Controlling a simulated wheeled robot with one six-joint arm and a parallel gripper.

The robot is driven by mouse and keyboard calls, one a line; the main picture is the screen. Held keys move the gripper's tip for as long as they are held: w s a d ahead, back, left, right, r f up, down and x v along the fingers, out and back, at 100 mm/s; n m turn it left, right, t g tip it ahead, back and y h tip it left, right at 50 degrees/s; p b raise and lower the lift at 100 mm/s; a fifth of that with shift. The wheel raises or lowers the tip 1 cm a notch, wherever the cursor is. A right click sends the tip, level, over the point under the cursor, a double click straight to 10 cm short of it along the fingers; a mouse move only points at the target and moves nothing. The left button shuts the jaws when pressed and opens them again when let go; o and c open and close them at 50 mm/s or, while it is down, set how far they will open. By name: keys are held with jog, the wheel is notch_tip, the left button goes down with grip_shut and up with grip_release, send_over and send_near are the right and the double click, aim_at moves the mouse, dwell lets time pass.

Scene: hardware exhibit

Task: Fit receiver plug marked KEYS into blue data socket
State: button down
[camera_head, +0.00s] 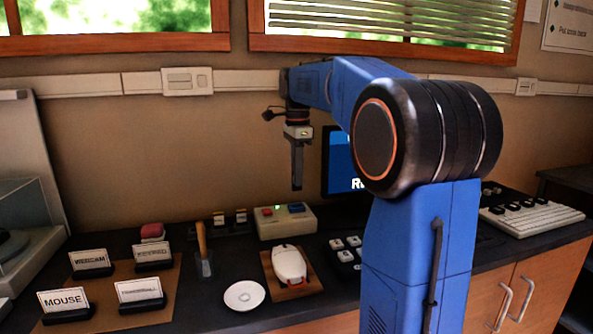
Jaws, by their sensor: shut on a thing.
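My gripper (297,186) points straight down and hangs in the air above the beige box. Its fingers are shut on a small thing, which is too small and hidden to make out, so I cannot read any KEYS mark. The beige box (286,223) stands on the dark counter below the gripper. On its top are a red socket (267,211) at left and a blue socket (296,208) at right.
A white mouse (289,264) lies on a brown pad in front of the box. A white dish (244,295), a wooden-handled brush (203,250) and several label cards (88,259) stand left. A monitor (340,165) and keyboard (531,217) are right, partly behind my arm.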

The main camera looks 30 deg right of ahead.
aim_at(296, 190)
jog(key=shift+f, duration=2.25)
jog(key=shift+f, duration=1)
dwell(0.7)
jog(key=c, duration=1.2)
grip_release()
jog(key=shift+r, duration=0.15)
jog(key=shift+r, duration=3.35)
